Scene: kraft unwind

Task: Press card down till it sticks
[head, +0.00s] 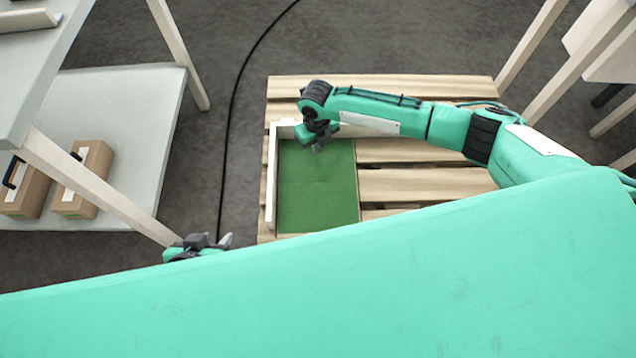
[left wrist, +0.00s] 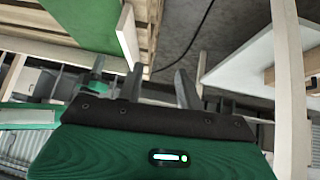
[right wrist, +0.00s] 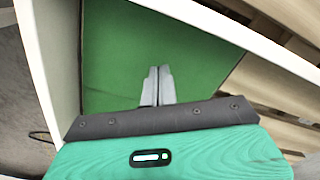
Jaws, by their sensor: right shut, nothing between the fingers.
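The green card (head: 315,195) lies flat on a wooden pallet, inside a white corner frame (head: 271,180). A faint seam crosses the green surface, so it may be more than one sheet. My right gripper (head: 318,148) is over the card's upper part, near the frame's corner. Its fingers are together and empty, pointing at the green surface in the right wrist view (right wrist: 158,72). I cannot tell whether the tips touch it. My left gripper (head: 226,240) is off the pallet at lower left. In the left wrist view (left wrist: 158,78) its fingers are apart with nothing between them.
The pallet's bare slats (head: 425,185) lie right of the card. A grey shelf unit (head: 120,110) with cardboard boxes (head: 85,180) stands at left. A black cable (head: 232,110) crosses the floor. My pale green body covers the bottom of the head view.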

